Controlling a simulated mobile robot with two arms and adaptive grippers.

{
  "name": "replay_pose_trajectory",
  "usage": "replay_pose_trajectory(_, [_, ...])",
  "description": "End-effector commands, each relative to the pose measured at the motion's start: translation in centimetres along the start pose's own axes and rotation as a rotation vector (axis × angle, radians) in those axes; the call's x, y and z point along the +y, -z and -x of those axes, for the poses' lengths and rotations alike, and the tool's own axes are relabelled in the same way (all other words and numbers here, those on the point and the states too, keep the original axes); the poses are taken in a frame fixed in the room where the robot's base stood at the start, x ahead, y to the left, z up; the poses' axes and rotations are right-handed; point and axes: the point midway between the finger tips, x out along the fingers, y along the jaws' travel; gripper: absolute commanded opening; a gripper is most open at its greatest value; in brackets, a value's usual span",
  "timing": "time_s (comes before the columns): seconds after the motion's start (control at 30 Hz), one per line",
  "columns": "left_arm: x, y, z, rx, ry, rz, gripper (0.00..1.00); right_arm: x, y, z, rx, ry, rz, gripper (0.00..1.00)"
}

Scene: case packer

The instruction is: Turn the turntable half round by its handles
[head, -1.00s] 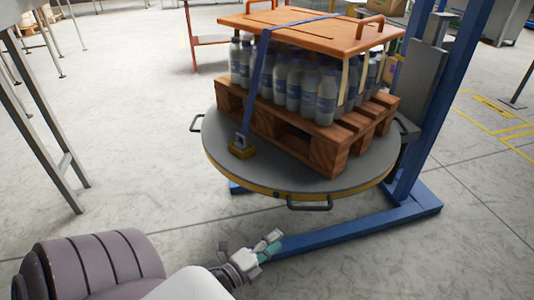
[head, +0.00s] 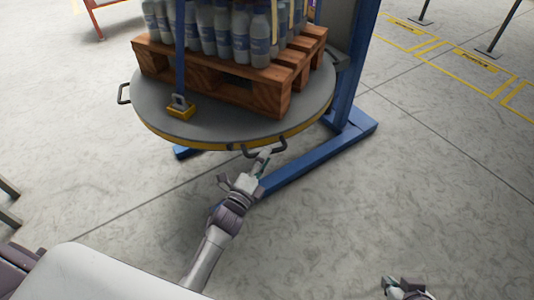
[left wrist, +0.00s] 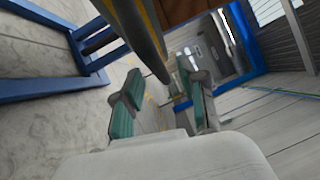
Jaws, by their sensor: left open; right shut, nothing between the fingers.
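The turntable (head: 225,120) is a round grey disc with a yellow edge band, low in the blue frame. In the left wrist view the open fingers of my left gripper (left wrist: 163,98) stand apart near the turntable's rim (left wrist: 140,30). My right gripper (head: 402,286) is shut and empty over the floor at lower right.
A wooden pallet (head: 215,78) of water bottles (head: 220,30) stands on the turntable, with a blue strap (head: 180,55) down to a yellow buckle block. The blue frame's foot (head: 320,155) runs along the floor beside my left gripper.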

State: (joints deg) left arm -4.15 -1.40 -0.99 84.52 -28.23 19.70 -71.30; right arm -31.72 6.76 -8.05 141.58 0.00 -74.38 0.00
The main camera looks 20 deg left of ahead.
Motion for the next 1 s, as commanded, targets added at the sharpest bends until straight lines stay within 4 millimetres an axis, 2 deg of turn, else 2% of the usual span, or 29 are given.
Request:
replay_pose_trajectory(0.03, [0.1,0.0,-0.8,0.0,0.002,0.0,0.41,-0.1,0.5,-0.2,0.029,0.002,0.001,0.0])
replay_pose_trajectory(0.2, [0.1,0.0,-2.3,-0.001,0.0,0.0,0.41,-0.3,1.9,-0.4,0.096,0.006,0.002,0.0])
replay_pose_trajectory(0.53, [0.0,0.0,-2.7,-0.001,-0.001,0.0,0.41,-0.3,2.3,-0.3,0.115,0.006,0.003,0.0])
replay_pose_trajectory(0.57, [0.0,0.0,-2.7,-0.001,-0.001,0.0,0.4,-0.3,2.3,-0.3,0.115,0.006,0.003,0.0])
replay_pose_trajectory(0.8, [0.0,0.0,-2.6,-0.001,-0.001,0.0,0.0,-0.3,2.3,-0.3,0.114,0.007,0.003,0.0])
replay_pose_trajectory(1.0, [0.0,0.0,-2.6,-0.001,-0.001,0.0,0.0,-0.3,2.3,-0.3,0.113,0.007,0.003,0.0])
